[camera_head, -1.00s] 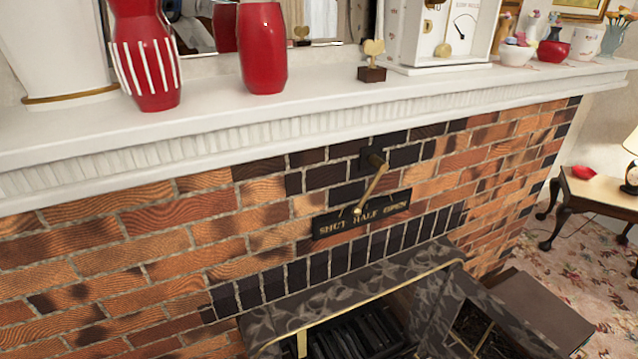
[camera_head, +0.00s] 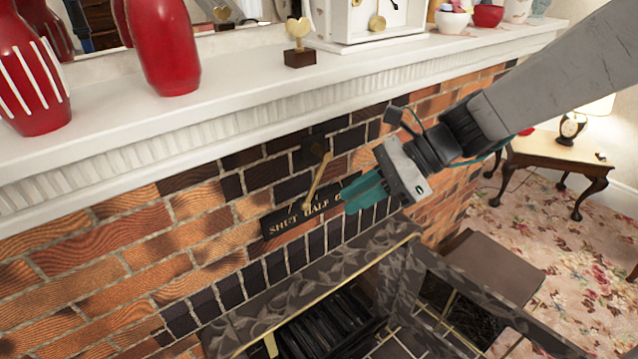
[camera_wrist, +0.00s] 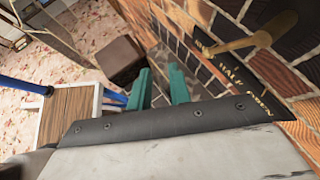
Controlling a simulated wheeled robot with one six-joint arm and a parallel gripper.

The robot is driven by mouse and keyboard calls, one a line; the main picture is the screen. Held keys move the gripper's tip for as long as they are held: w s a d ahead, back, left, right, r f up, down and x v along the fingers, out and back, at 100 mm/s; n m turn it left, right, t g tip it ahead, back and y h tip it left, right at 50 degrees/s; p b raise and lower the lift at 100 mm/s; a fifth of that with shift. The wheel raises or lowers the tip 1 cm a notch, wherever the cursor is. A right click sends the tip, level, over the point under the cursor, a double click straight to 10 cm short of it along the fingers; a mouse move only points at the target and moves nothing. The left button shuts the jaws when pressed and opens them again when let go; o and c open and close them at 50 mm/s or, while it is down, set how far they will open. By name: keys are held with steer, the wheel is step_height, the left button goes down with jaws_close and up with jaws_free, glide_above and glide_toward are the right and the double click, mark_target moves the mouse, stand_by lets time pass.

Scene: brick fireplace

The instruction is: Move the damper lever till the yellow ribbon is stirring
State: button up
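The brass damper lever (camera_head: 317,182) hangs from a dark pivot on the brick wall, its lower end slanting left over a black plate (camera_head: 274,232) lettered SHUT and HALF, near HALF. In the wrist view the lever (camera_wrist: 238,45) lies at the upper right. My gripper (camera_head: 352,196) is right of the lever, its teal fingers in front of the plate's OPEN end, apart from the lever. In the wrist view its two fingers (camera_wrist: 160,88) stand apart with nothing between them. A small yellow strip (camera_head: 271,345), perhaps the ribbon, shows in the firebox opening; I cannot tell whether it stirs.
The white mantel (camera_head: 250,95) juts out above, bearing red vases (camera_head: 163,45) and a small heart ornament (camera_head: 299,45). The dark stone surround (camera_head: 300,290) projects below. A side table (camera_head: 560,158) stands at the right on the carpet.

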steer(key=w+a+f+m+t+y, duration=0.2)
steer(key=w+f+m+t+y, duration=0.15)
steer(key=w+m, duration=0.5)
steer(key=x, duration=0.7)
steer(key=shift+w+a+f+g+h, duration=0.2)
steer(key=shift+f+g+h, duration=0.15)
steer(key=shift+f, duration=0.05)
jaws_close()
